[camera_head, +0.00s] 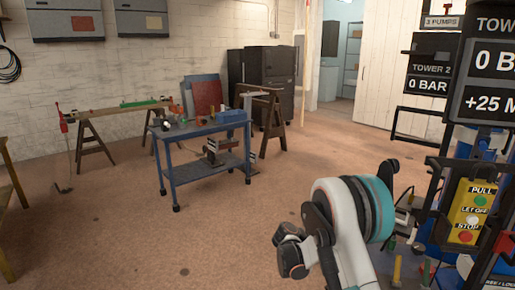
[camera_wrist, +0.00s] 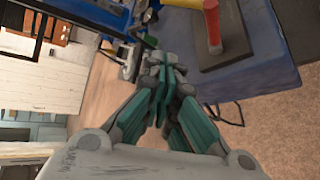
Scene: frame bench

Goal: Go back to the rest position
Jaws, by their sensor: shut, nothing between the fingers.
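My gripper (camera_wrist: 158,85) shows in the wrist view with its green-grey fingers drawn together and nothing between them. Its tips point at a blue frame (camera_wrist: 118,22) with metal fittings. In the head view my white arm with a teal ring stands at the lower right, beside the frame bench; the fingers cannot be clearly made out there.
In the head view a yellow button box (camera_head: 471,212) and pressure display boards (camera_head: 490,65) stand close at the right. A blue cart (camera_head: 198,130) stands at the middle left, with a trestle (camera_head: 108,112) behind it. The brown floor (camera_head: 130,240) at the lower left is mostly clear.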

